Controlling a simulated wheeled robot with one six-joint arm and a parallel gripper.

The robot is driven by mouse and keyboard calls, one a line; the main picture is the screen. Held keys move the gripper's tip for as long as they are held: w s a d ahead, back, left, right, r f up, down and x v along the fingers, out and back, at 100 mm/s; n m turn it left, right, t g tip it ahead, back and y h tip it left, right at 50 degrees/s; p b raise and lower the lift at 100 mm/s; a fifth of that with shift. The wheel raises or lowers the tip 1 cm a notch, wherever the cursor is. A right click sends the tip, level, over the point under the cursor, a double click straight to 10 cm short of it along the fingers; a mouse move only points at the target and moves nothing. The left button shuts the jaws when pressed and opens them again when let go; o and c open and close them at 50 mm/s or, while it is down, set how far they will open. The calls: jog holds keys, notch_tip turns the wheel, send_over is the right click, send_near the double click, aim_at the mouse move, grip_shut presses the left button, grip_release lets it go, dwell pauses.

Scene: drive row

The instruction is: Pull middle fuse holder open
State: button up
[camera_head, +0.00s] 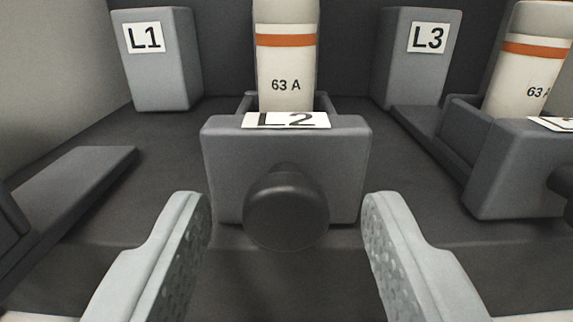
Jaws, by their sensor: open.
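The middle fuse holder (225,160) is a grey block with a white L2 label on its top edge, in the middle of the view. Its round black knob (286,207) sticks out toward me. A white fuse (286,70) with an orange band, marked 63 A, stands upright in the holder behind the front block. My gripper (287,215) is open, with one pale grey finger on each side of the knob. A gap shows between each finger and the knob. I cannot tell how far the fingertips reach in depth.
At right, another holder (505,175) holds a 63 A fuse (535,75) and has a black knob at the picture edge. Grey blocks labelled L1 (160,80) and L3 (415,75) stand behind. A low grey part (75,195) lies at left. A pale wall (50,70) bounds the left.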

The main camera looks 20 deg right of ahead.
jog(key=shift+w+d, duration=0.15)
jog(key=shift+w, duration=0.3)
grip_shut()
jog(key=v, duration=0.9)
grip_release()
jog(key=shift+s, duration=0.15)
